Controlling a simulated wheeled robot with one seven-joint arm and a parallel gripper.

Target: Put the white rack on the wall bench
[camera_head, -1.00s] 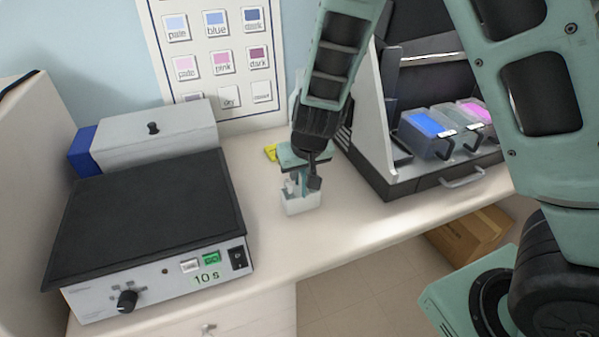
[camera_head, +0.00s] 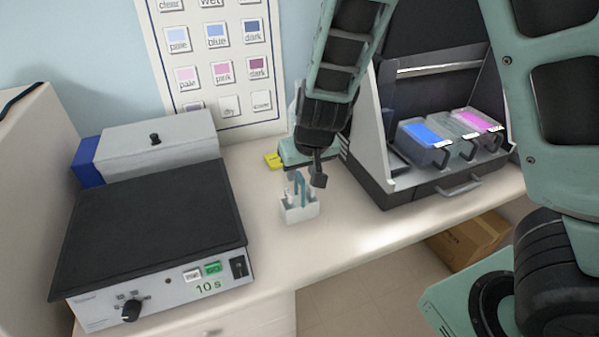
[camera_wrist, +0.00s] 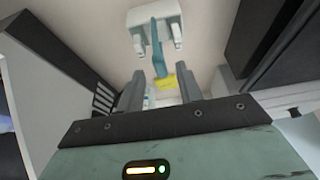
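The white rack (camera_head: 299,212) stands upright on the wall bench (camera_head: 350,215), near its front edge. Its teal handle (camera_head: 299,187) sticks up from it. In the wrist view the white rack (camera_wrist: 153,18) is at the top, with its handle pointing toward my gripper. My gripper (camera_wrist: 162,82) is open, its two grey fingers spread apart with nothing between their tips that I can see held. In the head view it is just behind and above the rack, partly hidden by my dark wrist.
A grey device with a black top (camera_head: 150,225) and "10 s" display stands left. A black-and-grey station (camera_head: 440,190) with blue and pink containers stands right. A yellow item (camera_head: 272,160) lies behind the rack. A cardboard box (camera_head: 465,240) is on the floor.

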